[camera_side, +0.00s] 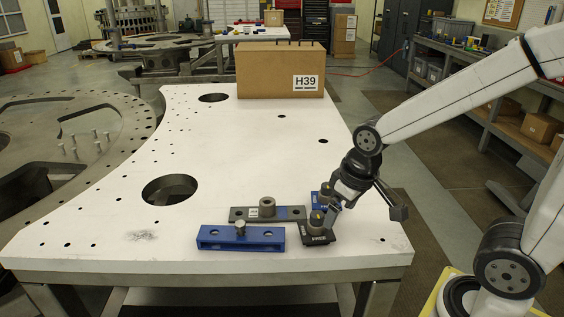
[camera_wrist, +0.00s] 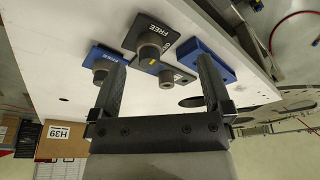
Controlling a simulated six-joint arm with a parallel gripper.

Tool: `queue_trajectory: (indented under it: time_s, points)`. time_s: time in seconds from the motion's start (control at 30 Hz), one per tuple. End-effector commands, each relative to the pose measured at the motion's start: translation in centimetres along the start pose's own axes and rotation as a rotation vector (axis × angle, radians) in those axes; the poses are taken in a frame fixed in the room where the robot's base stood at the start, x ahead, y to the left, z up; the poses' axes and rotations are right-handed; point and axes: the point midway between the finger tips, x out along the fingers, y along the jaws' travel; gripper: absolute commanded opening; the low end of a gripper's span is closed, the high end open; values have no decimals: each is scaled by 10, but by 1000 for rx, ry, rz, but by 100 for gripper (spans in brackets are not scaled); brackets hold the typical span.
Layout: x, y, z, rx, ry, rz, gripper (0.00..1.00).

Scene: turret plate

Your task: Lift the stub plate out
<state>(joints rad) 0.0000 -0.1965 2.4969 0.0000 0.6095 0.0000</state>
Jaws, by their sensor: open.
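A dark plate marked FREE (camera_side: 319,238) lies on the white table in the side view, with a round grey stub (camera_side: 316,219) standing on it. The plate also shows at the top of the wrist view (camera_wrist: 157,27), its stub (camera_wrist: 149,52) pointing toward the camera. My gripper (camera_side: 331,214) is close beside this stub in the side view. In the wrist view, the fingers of my gripper (camera_wrist: 162,62) are spread, with nothing gripped; the stub appears between them. Whether a finger touches it, I cannot tell.
A blue slotted block (camera_side: 222,238) lies in front, and another blue piece (camera_side: 325,192) sits behind my gripper. A box marked H39 (camera_side: 270,72) stands at the back. The table (camera_side: 200,125) has large holes.

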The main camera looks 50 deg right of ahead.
Motion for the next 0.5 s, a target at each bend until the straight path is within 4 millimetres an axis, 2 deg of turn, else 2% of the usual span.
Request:
queue_trajectory:
  time_s: [0.23,0.5]
  points:
    - [-24,0,-6,0,3,0,100]
    - [-24,0,-22,-122,-17,-1,100]
